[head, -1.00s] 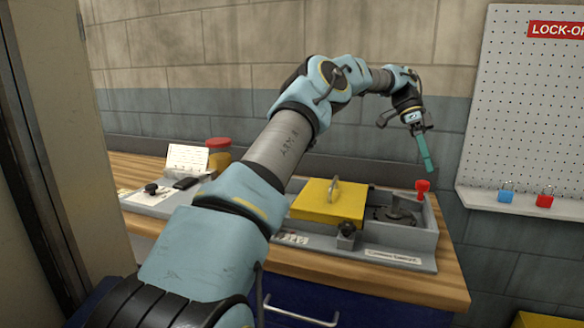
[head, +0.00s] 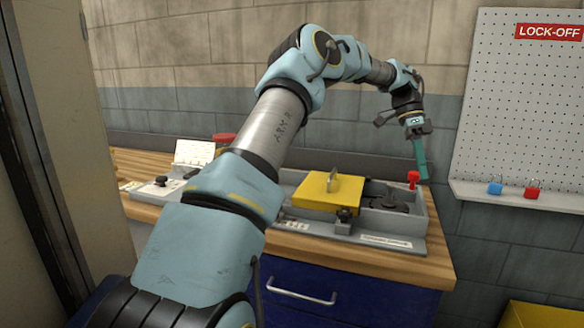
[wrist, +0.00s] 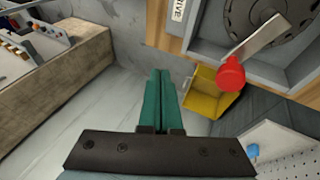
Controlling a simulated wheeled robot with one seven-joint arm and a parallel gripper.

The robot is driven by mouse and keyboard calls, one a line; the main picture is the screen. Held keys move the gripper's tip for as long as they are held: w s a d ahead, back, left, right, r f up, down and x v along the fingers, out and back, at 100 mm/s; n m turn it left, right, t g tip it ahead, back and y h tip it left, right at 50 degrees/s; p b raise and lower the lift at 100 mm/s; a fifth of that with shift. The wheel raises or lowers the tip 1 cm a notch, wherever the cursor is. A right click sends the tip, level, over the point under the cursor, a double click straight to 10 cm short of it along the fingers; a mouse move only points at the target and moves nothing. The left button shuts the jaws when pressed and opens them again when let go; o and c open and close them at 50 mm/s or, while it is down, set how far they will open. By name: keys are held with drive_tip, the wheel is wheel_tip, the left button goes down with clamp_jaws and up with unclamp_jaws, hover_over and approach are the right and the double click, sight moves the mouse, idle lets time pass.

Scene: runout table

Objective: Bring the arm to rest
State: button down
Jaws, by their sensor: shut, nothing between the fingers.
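My gripper (head: 421,158) is raised at the right end of the bench, its green fingers pointing down beside the red knob (head: 413,178). In the wrist view the two green fingers (wrist: 164,95) lie together with nothing between them. The red knob also shows in the wrist view (wrist: 231,74), on a grey lever to the right of the fingers and apart from them. My arm stretches from the lower left up and over the bench to the right.
A grey housing (head: 425,222) with a yellow lid (head: 327,194) sits on the wooden bench (head: 300,245). A pegboard (head: 525,100) with a blue padlock (head: 495,188) and a red padlock (head: 532,192) hangs at right. A yellow bin (wrist: 212,95) stands on the floor.

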drive_tip(key=s+a+f+n+t, duration=0.2)
drive_tip(key=a+n, duration=0.3)
drive_tip(key=a, duration=0.5)
drive_tip(key=s+a+f+n+t+y, duration=0.1)
drive_tip(key=s+a+f+n+t, duration=0.2)
drive_tip(key=a, duration=0.6)
drive_tip(key=s+a+f+n+t, duration=0.1)
drive_tip(key=s+a+f+n, duration=0.1)
drive_tip(key=a+n, duration=0.6)
drive_tip(key=s+a+f+n+t, duration=0.1)
drive_tip(key=s+a+f+n, duration=0.1)
drive_tip(key=s+a, duration=0.6)
drive_tip(key=a+n, duration=0.1)
drive_tip(key=a, duration=0.2)
drive_tip(key=shift+a+f+n+y, duration=0.25)
drive_tip(key=shift+f+n+y, duration=0.05)
drive_tip(key=shift+f+n, duration=0.1)
